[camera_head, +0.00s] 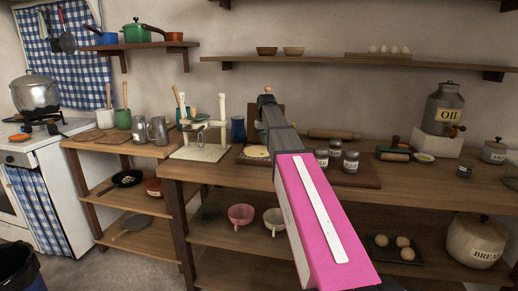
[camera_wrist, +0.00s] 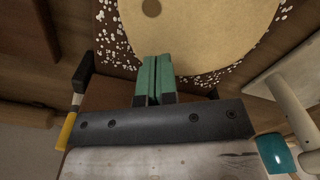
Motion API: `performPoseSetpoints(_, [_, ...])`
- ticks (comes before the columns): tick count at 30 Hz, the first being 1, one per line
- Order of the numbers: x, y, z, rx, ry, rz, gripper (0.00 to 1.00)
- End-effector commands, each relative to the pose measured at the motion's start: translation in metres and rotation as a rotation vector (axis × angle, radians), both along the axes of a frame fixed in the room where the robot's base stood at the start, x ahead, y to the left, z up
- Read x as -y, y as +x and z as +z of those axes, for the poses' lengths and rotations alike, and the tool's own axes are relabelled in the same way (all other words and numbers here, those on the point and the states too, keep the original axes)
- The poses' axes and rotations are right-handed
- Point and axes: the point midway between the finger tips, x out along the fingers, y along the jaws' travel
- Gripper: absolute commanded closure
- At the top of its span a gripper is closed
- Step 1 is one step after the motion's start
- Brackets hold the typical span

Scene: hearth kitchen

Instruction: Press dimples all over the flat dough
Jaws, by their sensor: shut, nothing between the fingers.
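The flat dough (camera_wrist: 215,35) is a pale tan round sheet at the top of the wrist view. One dark round dimple (camera_wrist: 151,8) shows in it near the top edge; the rest of its visible surface looks smooth. In the head view a small part of the dough (camera_head: 257,152) shows left of my arm, the rest hidden behind it. My gripper (camera_wrist: 154,62) has green fingers, shut together and empty, with their tips overlapping the dough's near edge in the wrist view. I cannot tell whether they touch it. My arm hides the fingers in the head view.
White specks (camera_wrist: 114,42) lie on the dark surface around the dough. Several labelled jars (camera_head: 335,148) stand right of my arm, with a rolling pin (camera_head: 332,134) behind. A cream stand with a whisk (camera_head: 200,153) is to the left. An oil can (camera_head: 443,105) stands far right.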

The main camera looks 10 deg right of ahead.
Motion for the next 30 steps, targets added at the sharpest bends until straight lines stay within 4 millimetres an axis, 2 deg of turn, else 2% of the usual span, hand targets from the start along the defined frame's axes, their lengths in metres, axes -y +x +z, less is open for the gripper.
performPoseSetpoints(16, [0.000, 0.000, -0.017, 0.001, 0.000, 0.000, 1.00])
performPoseSetpoints(30, [0.000, 0.000, -0.017, 0.000, 0.000, 0.000, 1.00])
